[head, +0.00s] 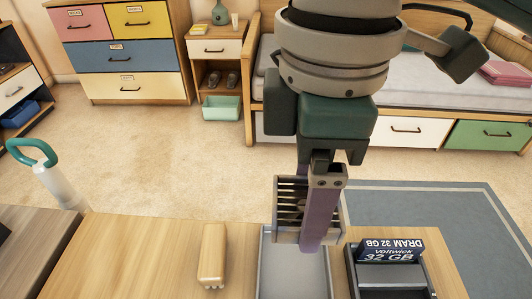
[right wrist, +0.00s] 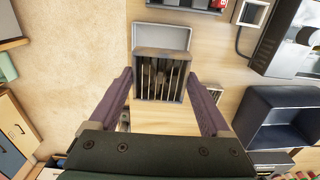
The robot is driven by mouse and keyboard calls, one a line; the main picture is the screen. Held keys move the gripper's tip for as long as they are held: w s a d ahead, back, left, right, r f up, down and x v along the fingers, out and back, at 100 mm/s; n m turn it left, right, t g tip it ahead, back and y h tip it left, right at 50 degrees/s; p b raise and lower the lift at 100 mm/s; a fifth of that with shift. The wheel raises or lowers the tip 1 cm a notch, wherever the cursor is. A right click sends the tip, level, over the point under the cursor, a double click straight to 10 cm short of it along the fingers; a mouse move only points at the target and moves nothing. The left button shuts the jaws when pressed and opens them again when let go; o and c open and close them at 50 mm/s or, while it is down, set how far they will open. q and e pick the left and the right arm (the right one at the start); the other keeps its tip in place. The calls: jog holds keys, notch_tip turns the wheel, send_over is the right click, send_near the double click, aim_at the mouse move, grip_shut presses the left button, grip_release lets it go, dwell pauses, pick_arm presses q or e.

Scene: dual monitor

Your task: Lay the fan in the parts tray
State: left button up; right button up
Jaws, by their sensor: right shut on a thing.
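The fan (head: 291,206) is a small grey square housing with dark slats. It also shows in the right wrist view (right wrist: 160,75), between the two purple fingers. My right gripper (head: 318,240) is shut on the fan, with its fingers pointing down. The parts tray (head: 265,282) is a shallow grey tray on the wooden table. The fan hangs over its far part in the head view and hides some of it. The tray also shows in the right wrist view (right wrist: 162,37), just beyond the fan. The gap between fan and tray is hard to judge. My left gripper is not in view.
A black holder with a DRAM 32 GB box (head: 390,250) stands right of the tray. A wooden block-like piece (head: 212,255) lies to its left. The right wrist view also shows a dark open bin (right wrist: 285,118). The table between the wooden piece and tray is clear.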

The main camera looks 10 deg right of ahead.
pick_arm(q)
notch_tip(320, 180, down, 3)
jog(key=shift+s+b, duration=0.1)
jog(key=shift+b, duration=1.05)
pick_arm(e)
send_over(294, 269)
notch_tip(294, 269, down, 9)
jog(key=shift+s+f, duration=0.1)
jog(key=shift+f, duration=0.05)
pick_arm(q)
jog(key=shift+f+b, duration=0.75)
pick_arm(e)
notch_tip(294, 269, down, 4)
jog(key=shift+f, duration=0.2)
jog(key=shift+f, duration=0.2)
jog(key=o, duration=1.2)
jog(key=shift+o, duration=0.2)
jog(key=shift+r, duration=0.15)
